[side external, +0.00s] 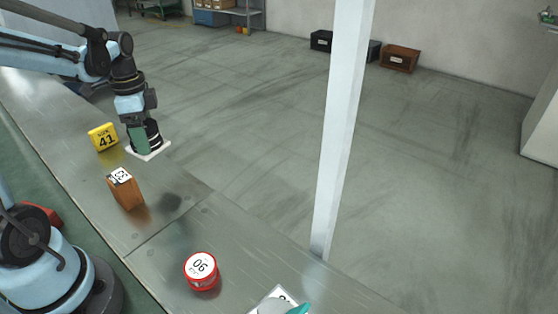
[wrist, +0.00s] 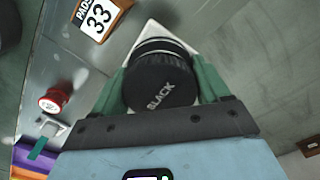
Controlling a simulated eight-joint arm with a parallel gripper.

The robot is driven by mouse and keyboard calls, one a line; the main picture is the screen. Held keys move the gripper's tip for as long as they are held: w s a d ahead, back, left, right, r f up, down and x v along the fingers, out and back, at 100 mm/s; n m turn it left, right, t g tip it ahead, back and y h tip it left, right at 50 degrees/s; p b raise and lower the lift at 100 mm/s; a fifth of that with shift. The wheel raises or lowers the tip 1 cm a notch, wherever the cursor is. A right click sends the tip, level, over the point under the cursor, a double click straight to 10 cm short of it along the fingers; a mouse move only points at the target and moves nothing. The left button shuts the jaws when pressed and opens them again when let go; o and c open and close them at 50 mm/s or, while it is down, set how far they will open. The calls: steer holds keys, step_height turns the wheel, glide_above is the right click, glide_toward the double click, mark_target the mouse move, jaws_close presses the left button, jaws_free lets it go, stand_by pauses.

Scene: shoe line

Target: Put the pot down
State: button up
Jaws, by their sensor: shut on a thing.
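The pot (wrist: 160,85) is dark with a black lid marked "BLACK" in the wrist view. My gripper (wrist: 163,88) is shut on it, with a green finger on each side. In the side external view, my gripper (side external: 146,138) points down over the bench, and the dark pot (side external: 154,136) shows beside the near green finger. A white square (side external: 159,151) lies directly under the pot; it also shows behind it in the wrist view (wrist: 154,27). I cannot tell whether the pot touches the square.
A yellow "SIZE 41" block (side external: 103,137) stands left of my gripper. A brown box labelled 33 (side external: 127,193) stands nearer the camera. A white post (side external: 340,130) rises beside the bench.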

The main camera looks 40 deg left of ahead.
steer(key=shift+w+d+r, duration=0.25)
steer(key=shift+d+r, duration=0.35)
steer(key=shift+d, duration=0.3)
steer(key=w+d+r+m, duration=0.2)
steer(key=d, duration=0.7)
steer(key=w+d+r+m, duration=0.2)
steer(key=d, duration=0.7)
steer(key=s+d+r+m, duration=0.2)
steer(key=s+d, duration=0.1)
steer(key=d, duration=0.6)
steer(key=s+d+r+m, duration=0.1)
steer(key=s+d+r, duration=0.15)
steer(key=d, duration=0.65)
steer(key=d+f+m, duration=0.6)
steer(key=d, duration=0.5)
steer(key=d+f+m, duration=0.5)
steer(key=d+m, duration=0.1)
steer(key=d, duration=0.4)
steer(key=shift+m, duration=0.3)
steer(key=shift+w+d+f, duration=0.1)
steer(key=shift+w+f, duration=0.05)
steer(key=shift+f, duration=1.15)
steer(key=shift+w+d+f, duration=0.1)
steer(key=shift+w+f, duration=0.05)
steer(key=shift+f, duration=1.15)
steer(key=shift+w+f, duration=0.15)
steer(key=shift+f, duration=1.15)
